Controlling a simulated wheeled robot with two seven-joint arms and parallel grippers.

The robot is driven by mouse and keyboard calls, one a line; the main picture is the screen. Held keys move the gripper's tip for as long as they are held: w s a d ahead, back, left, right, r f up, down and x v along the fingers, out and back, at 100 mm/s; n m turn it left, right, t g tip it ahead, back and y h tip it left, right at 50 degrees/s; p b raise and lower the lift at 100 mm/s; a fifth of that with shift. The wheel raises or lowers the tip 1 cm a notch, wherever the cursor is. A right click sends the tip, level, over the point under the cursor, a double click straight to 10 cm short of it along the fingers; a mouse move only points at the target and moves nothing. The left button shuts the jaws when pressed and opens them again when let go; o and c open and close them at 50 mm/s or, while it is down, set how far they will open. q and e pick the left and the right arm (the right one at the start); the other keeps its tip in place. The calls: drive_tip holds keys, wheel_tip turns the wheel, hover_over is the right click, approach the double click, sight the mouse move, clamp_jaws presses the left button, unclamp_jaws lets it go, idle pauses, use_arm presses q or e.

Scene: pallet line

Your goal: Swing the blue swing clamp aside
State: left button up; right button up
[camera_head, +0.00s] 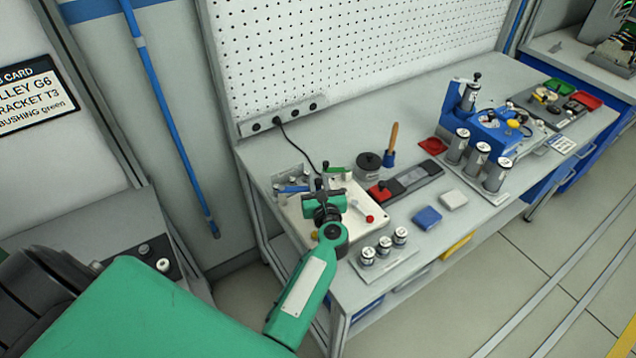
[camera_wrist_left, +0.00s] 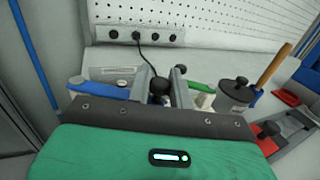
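The blue swing clamp (camera_head: 292,189) lies at the left side of a white fixture plate (camera_head: 345,222) on the bench. In the left wrist view its blue bar (camera_wrist_left: 98,90) shows left of the fingers. My left gripper (camera_head: 325,182) is over the fixture, just right of the blue clamp. In the left wrist view its two fingers (camera_wrist_left: 163,82) stand apart, with a black round knob (camera_wrist_left: 158,87) showing between them; I cannot tell whether they touch it. A green clamp part (camera_wrist_left: 201,87) is to their right. My right gripper is out of view.
Right of the fixture are a dark round pot (camera_head: 368,167), a wooden-handled tool (camera_head: 391,145) and a red-and-grey tray (camera_head: 405,183). Several silver cylinders (camera_head: 384,245) stand in front. A pegboard wall (camera_head: 350,50) rises behind, with a black cable (camera_head: 296,150) hanging to the bench.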

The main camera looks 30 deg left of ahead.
use_arm(q)
drive_tip(key=o, duration=0.4)
drive_tip(key=shift+c, duration=0.2)
